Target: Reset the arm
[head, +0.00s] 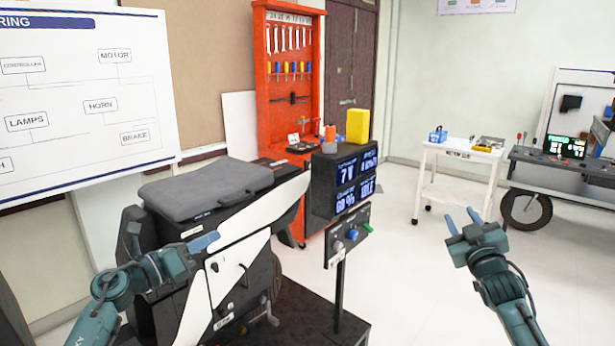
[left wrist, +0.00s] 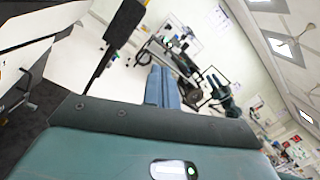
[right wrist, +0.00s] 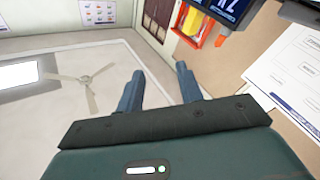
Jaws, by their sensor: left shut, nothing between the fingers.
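My left gripper (head: 204,242) is at the left in the head view, in front of the black and white chassis rig (head: 228,278). Its blue fingers are together with nothing between them, and they also show closed in the left wrist view (left wrist: 163,88). My right gripper (head: 461,226) is at the right in the head view, raised over open floor. Its two fingers are spread apart and empty, as the right wrist view (right wrist: 160,90) also shows.
A display box (head: 346,183) with a switch panel (head: 347,236) on a post stands right of the rig. An orange tool cabinet (head: 289,75) is behind. A white cart (head: 458,152) and a dark bench (head: 565,166) stand at the right. The floor (head: 415,285) between is clear.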

